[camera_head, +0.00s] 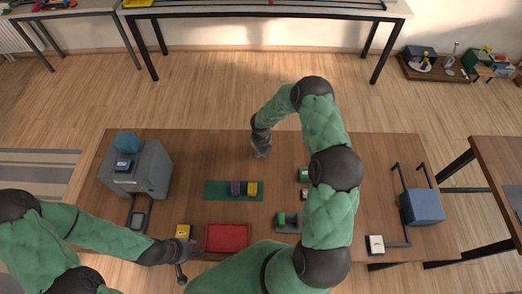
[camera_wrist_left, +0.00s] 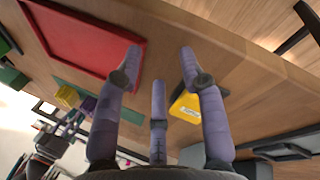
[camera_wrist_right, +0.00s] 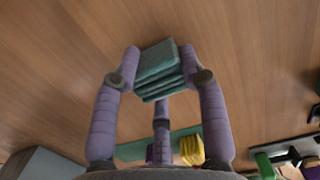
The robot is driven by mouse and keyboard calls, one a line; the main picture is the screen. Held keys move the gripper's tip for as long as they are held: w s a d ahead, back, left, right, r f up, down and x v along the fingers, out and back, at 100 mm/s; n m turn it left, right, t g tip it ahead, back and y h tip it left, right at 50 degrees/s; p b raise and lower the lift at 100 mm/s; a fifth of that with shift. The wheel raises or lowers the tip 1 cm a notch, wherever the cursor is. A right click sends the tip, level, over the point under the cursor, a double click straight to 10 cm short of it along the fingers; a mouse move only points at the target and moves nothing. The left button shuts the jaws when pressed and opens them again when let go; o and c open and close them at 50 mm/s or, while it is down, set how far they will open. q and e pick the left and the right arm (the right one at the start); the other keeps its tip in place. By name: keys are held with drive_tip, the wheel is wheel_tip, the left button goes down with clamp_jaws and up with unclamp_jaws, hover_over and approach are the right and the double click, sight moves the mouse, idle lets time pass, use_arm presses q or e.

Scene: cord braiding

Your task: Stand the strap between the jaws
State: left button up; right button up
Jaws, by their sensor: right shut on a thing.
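A folded teal strap (camera_wrist_right: 158,68), a stack of several layers, is between the fingers of my right gripper (camera_wrist_right: 160,70). In the head view this gripper (camera_head: 262,153) is behind the green mat, and the strap is hidden there. A dark grey fixture (camera_head: 290,228) with a green block stands right of the red tray; it may be the jaws, but I cannot tell for sure. My left gripper (camera_wrist_left: 160,60) is open and empty, near a yellow labelled block (camera_wrist_left: 187,105) at the table's front edge. That block also shows in the head view (camera_head: 183,231).
A green mat (camera_head: 214,190) carries a purple block (camera_head: 235,188) and a yellow block (camera_head: 252,189). A red tray (camera_head: 228,237) lies in front. A grey machine (camera_head: 152,170) stands left and a blue box (camera_head: 424,206) right. The table's back middle is clear.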

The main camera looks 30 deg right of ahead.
use_arm(q)
drive_tip(key=shift+f, duration=0.1)
use_arm(e)
drive_tip(key=shift+f, duration=0.15)
drive_tip(key=o, duration=1.2)
drive_tip(key=shift+r, duration=0.2)
